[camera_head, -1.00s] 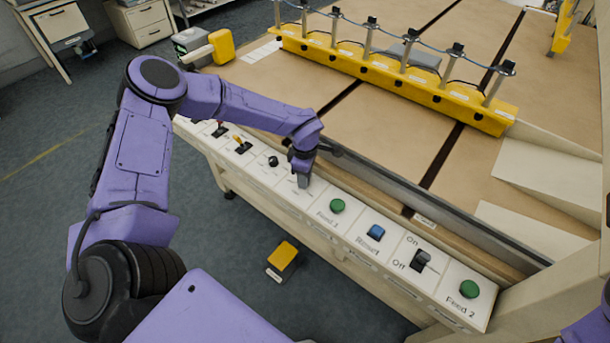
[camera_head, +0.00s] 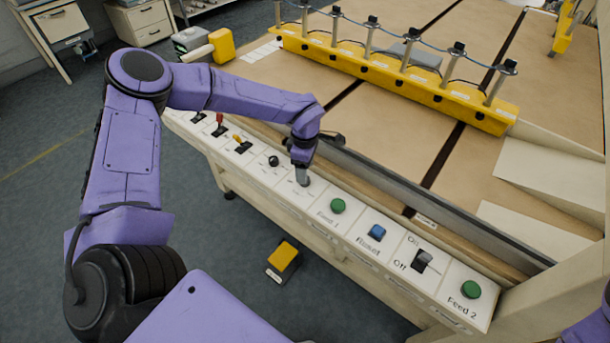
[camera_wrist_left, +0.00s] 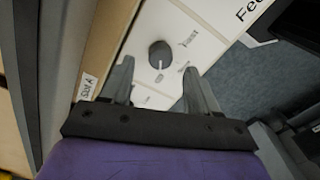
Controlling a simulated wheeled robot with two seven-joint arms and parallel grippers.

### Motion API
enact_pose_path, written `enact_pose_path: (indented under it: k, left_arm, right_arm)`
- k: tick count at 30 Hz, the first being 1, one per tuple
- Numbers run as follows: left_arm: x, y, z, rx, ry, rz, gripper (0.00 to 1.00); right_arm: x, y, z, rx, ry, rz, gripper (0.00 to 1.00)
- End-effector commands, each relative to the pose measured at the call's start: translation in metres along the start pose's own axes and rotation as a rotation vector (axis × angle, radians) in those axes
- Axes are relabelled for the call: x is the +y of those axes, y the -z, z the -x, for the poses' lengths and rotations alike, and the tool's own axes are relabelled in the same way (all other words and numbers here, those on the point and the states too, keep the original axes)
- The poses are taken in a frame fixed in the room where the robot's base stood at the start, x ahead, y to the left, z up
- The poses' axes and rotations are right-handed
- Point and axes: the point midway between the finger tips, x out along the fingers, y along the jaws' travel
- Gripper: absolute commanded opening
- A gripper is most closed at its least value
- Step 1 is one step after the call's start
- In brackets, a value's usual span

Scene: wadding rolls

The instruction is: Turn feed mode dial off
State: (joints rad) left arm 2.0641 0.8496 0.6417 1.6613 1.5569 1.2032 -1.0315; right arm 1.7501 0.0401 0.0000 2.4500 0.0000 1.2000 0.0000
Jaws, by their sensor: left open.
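The dial (camera_wrist_left: 159,55) is a round dark knob on a white panel in the left wrist view. Its white mark points toward the bottom of that picture, between my fingers; the small labels around it are too blurred to read. My left gripper (camera_head: 303,178) points down at the control panel, left of the green Feed 1 button (camera_head: 338,206), and covers the dial in the head view. In the wrist view its two fingers are apart with nothing between them, one toward each side of the dial. Contact cannot be told. My right gripper is out of view.
The panel (camera_head: 385,258) also holds a black knob (camera_head: 273,160), a blue Reset button (camera_head: 376,232), an On/Off switch (camera_head: 422,260) and a green Feed 2 button (camera_head: 470,289). A metal rail runs behind it. A yellow pedal (camera_head: 284,254) lies on the floor in front.

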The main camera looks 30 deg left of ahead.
Motion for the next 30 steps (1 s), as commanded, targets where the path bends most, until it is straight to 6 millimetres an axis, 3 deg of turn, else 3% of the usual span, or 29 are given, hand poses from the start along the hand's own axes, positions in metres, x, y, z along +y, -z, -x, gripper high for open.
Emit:
enact_pose_path:
  k: [6, 10, 30]
  left_arm:
    - [0.001, 0.000, 0.048, -0.002, -0.004, 0.001, 0.60]
    - [0.001, 0.000, 0.065, -0.001, -0.003, 0.001, 0.60]
    - [0.000, 0.001, 0.068, 0.000, 0.000, 0.001, 0.60]
  right_arm:
    - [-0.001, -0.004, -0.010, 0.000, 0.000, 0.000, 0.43]
    - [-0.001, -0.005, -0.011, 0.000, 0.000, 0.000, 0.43]
    - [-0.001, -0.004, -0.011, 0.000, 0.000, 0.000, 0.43]
